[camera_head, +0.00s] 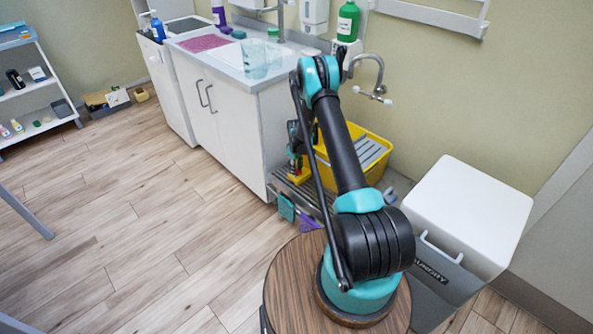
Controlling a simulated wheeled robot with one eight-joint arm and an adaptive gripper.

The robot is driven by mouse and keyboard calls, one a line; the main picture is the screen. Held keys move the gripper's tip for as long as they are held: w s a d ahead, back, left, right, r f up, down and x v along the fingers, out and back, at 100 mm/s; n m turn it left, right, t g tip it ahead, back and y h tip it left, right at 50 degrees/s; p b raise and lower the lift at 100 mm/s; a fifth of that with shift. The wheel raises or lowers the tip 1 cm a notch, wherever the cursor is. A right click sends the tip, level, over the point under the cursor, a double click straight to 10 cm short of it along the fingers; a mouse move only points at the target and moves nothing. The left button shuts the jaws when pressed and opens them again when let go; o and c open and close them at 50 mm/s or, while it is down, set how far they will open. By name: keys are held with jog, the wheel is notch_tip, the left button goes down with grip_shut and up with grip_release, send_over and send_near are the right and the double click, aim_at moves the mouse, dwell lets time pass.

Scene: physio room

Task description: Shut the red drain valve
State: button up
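I cannot make out the red drain valve for certain; small red and yellow patches show low by the cabinet's right end, beside the yellow bucket (378,140). My arm rises from its round wooden-topped base and bends over toward the sink's end. My gripper (296,166) seems to be low beside the bucket, partly hidden behind my own arm. Its fingers are too small and dark to tell whether they are open or shut, or whether they touch anything.
A white sink cabinet (222,110) stands left of my arm, with a wall tap (372,75) above the bucket. A laundry bin (468,215) stands close on the right. Teal (286,208) and purple (308,223) cloths hang low in front.

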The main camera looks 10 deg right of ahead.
aim_at(297, 169)
jog(key=shift+r, duration=0.1)
notch_tip(297, 169, up, 12)
dwell(0.7)
dwell(0.3)
